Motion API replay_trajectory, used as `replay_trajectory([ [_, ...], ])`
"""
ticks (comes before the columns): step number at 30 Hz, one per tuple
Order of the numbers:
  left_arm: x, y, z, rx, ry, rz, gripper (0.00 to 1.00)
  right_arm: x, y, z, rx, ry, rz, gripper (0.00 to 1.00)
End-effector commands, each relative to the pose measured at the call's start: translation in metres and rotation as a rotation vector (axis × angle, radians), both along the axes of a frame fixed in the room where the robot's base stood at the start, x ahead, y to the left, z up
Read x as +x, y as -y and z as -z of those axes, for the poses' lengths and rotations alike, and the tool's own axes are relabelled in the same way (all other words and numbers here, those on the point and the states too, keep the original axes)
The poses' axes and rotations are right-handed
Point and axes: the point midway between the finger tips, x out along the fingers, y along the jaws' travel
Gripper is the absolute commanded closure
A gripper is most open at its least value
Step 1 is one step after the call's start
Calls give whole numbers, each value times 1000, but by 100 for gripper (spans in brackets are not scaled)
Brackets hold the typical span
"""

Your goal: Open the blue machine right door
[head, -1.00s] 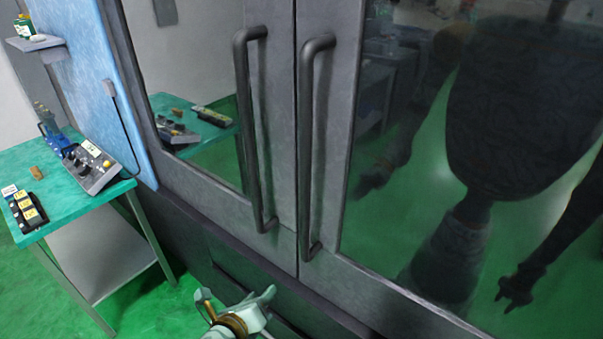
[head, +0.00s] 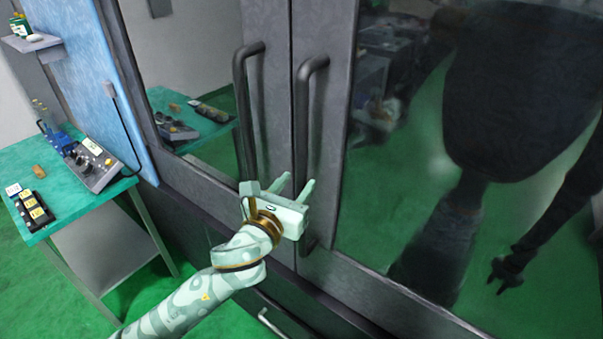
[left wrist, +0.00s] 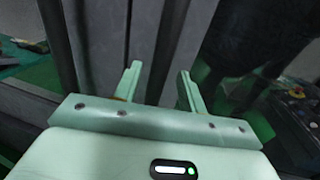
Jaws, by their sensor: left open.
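The blue machine has two dark grey doors with glass panes. The right door (head: 335,190) bears a long dark vertical handle (head: 302,120), and the left door (head: 277,60) bears a matching handle (head: 240,105). Both doors look shut, edge to edge. My left gripper (head: 294,186) is open and empty in front of the lower part of the right door's handle, whose lower end it partly hides. In the left wrist view, its two fingers (left wrist: 158,90) point at the grey door frame and stand apart. My right gripper shows only as a dark reflection in the glass.
A green-topped table (head: 110,205) at the left holds a control box (head: 93,165), a black tray with yellow labels (head: 32,210) and a small brown block (head: 38,171). A wall shelf (head: 32,43) is above it. The green floor (head: 135,295) is clear at lower left.

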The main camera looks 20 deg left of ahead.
Motion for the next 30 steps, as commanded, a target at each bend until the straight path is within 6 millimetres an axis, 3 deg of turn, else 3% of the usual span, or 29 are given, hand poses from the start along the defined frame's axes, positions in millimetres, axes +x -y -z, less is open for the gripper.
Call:
replay_trajectory([
  [6,28,4,0,-1,0,0,59,0,-2,-2,2,0,1,64],
  [16,33,5,0,-2,0,1,59,0,-1,-2,1,1,1,64],
  [17,32,5,0,-2,0,1,62,0,-1,-2,1,0,1,64],
  [21,32,5,0,-1,0,1,100,0,1,-2,-1,0,0,64],
  [30,38,7,0,-1,1,1,100,1,2,-3,-3,2,-1,64],
])
